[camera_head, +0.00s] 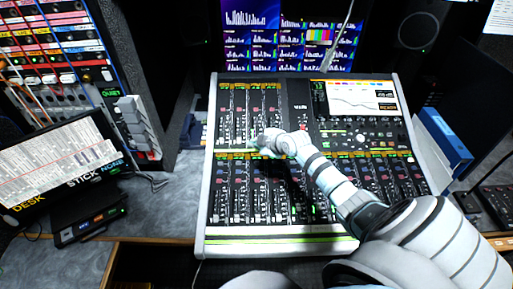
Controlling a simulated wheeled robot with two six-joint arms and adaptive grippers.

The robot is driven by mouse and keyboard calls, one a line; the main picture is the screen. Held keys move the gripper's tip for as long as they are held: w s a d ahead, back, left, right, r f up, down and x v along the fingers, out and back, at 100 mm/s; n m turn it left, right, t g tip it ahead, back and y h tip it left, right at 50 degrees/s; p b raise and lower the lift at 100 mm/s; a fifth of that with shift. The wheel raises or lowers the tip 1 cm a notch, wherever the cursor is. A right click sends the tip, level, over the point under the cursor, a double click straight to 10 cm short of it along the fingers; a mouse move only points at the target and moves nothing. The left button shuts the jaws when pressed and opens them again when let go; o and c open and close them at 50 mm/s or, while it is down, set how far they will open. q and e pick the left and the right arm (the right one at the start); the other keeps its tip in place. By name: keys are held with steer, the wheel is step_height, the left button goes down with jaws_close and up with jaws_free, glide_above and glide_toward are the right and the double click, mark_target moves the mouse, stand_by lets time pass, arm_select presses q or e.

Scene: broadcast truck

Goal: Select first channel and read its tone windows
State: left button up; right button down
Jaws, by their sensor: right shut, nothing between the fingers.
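A large mixing console (228,243) with a pale frame fills the middle of the view. Its upper left block (240,110) and its lower rows carry narrow channel strips with small lit buttons and faders. A small console screen (358,98) with a curve on it is at the upper right. My right gripper (260,144) is shut and empty over the left-centre of the console, near the band between upper and lower strips. I cannot tell whether it touches a button. The arm hides part of the lower strips. My left gripper is not in view.
A monitor (262,48) with several bar-graph windows stands behind the console. A patch panel (45,50) and a tilted label sheet (55,170) are at the left. A speaker (420,30) and a blue binder (443,142) are at the right.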

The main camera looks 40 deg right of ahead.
steer(key=b, duration=0.9)
glide_above(256, 166)
steer(key=f, duration=0.8)
steer(key=shift+s+a+f, duration=0.1)
steer(key=shift+a+f, duration=0.1)
steer(key=shift+f, duration=0.2)
steer(key=shift+f+b, duration=0.3)
steer(key=shift+f, duration=0.1)
steer(key=shift+d+f+b, duration=0.1)
steer(key=shift+f+b, duration=0.3)
steer(key=shift+b, duration=0.05)
stand_by(0.6)
steer(key=shift+r, duration=0.15)
steer(key=shift+r+p, duration=0.7)
steer(key=shift+p, duration=0.15)
steer(key=shift+r, duration=0.1)
